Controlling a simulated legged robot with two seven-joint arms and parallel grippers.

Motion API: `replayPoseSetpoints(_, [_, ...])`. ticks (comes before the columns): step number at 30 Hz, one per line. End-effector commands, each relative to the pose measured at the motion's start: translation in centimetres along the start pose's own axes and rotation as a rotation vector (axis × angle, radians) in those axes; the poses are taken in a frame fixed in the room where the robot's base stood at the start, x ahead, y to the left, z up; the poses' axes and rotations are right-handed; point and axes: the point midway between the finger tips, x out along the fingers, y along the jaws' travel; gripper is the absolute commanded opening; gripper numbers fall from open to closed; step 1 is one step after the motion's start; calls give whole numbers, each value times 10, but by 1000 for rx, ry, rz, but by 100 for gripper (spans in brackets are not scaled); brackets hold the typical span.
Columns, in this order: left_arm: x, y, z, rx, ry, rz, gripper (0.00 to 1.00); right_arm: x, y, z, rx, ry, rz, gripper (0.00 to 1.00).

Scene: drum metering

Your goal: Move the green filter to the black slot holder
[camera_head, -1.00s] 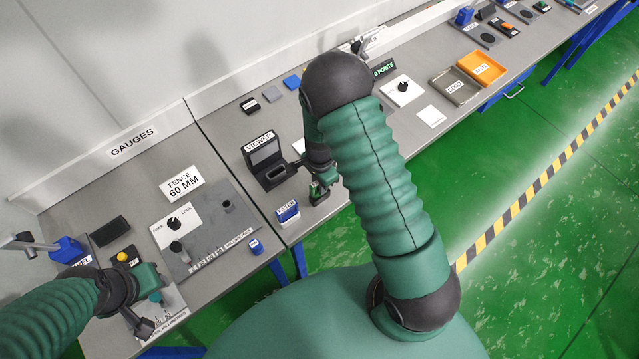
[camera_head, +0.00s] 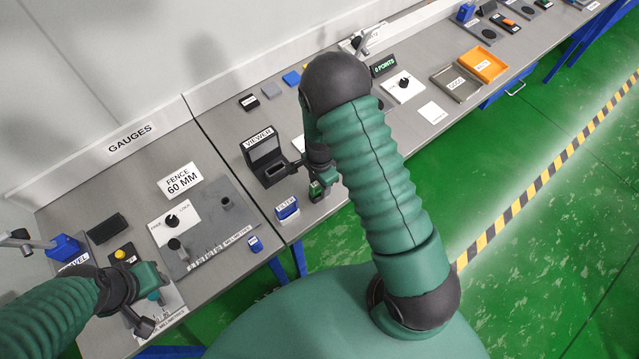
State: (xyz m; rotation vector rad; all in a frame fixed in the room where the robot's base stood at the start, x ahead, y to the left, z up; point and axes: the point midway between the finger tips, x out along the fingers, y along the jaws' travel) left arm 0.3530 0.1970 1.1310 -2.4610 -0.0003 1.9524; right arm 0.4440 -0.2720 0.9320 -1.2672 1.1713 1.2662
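The black viewer (camera_head: 264,150) stands left of my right gripper, with a dark slot holder (camera_head: 276,171) at its front. My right gripper (camera_head: 315,187) hangs over the bench just right of the viewer, beside the dark slot holder. It has green and black parts, and I cannot pick out a separate green filter there. Its fingertips are too small and covered to read. A small blue holder labelled FILTER (camera_head: 288,212) stands at the bench's front edge, left of and below that gripper. My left gripper (camera_head: 147,308) is over the gauge bench at lower left; its opening is unclear.
The FENCE 60 MM sign (camera_head: 181,180) and a grey gauge plate (camera_head: 222,222) with knobs lie left of the viewer. A grey tray (camera_head: 456,84) and an orange tray (camera_head: 484,67) sit at far right. My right arm hides the middle of the bench.

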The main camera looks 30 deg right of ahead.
Motion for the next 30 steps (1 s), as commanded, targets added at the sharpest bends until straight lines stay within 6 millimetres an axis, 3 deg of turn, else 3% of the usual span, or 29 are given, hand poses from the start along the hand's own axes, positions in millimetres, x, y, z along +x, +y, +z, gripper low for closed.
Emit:
replayPoseSetpoints(9, [0, 0, 0, 0, 0, 0, 36, -2, 0, 0, 0, 0, 0, 41])
replayPoseSetpoints(13, [3, 0, 1, 0, 0, 0, 36, -16, -2, 0, -2, 1, -4, 41])
replayPoseSetpoints(24, [12, 0, 3, 0, 0, 0, 36, -120, -2, 0, -3, 1, -7, 41])
replayPoseSetpoints(30, [14, 0, 3, 0, 0, 0, 36, -158, -2, 0, -1, 0, -1, 41])
